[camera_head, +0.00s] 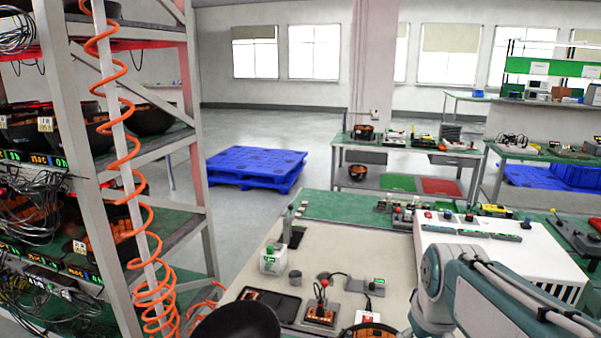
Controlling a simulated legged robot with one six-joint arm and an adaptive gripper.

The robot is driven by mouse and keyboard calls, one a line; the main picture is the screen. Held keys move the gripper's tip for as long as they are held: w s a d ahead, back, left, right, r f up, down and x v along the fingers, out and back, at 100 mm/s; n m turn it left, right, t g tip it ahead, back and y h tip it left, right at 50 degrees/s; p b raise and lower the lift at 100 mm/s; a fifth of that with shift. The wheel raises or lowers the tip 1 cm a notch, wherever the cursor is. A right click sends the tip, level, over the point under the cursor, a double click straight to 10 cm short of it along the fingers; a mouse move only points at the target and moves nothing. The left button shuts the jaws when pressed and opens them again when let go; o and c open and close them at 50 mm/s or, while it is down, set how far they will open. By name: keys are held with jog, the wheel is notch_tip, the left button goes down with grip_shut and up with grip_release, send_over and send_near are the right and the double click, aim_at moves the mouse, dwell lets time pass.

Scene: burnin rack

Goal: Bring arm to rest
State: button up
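My arm (500,290) shows at the lower right, in grey-teal links with pale cables along it. It reaches over the right part of the near bench (350,240), by the white box-like unit. Its end leaves the frame, so my gripper is not in view, and I cannot tell whether it holds anything. A dark rounded shape (240,322) is cut off by the bottom edge; I cannot tell what it is.
A rack (110,195) with black bowl-like units and wiring stands close at left, with a coiled orange hose (128,150). The bench holds a joystick box (321,312), a small bottle (271,260) and a white unit (510,255). Blue pallets (255,166) lie on open floor behind.

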jog(key=s+a+m+t, duration=0.1)
jog(key=s+a, duration=0.3)
jog(key=s, duration=0.7)
jog(key=shift+s+a+r+m+t, duration=0.15)
jog(key=shift+s+m+t, duration=0.2)
jog(key=shift+t, duration=0.35)
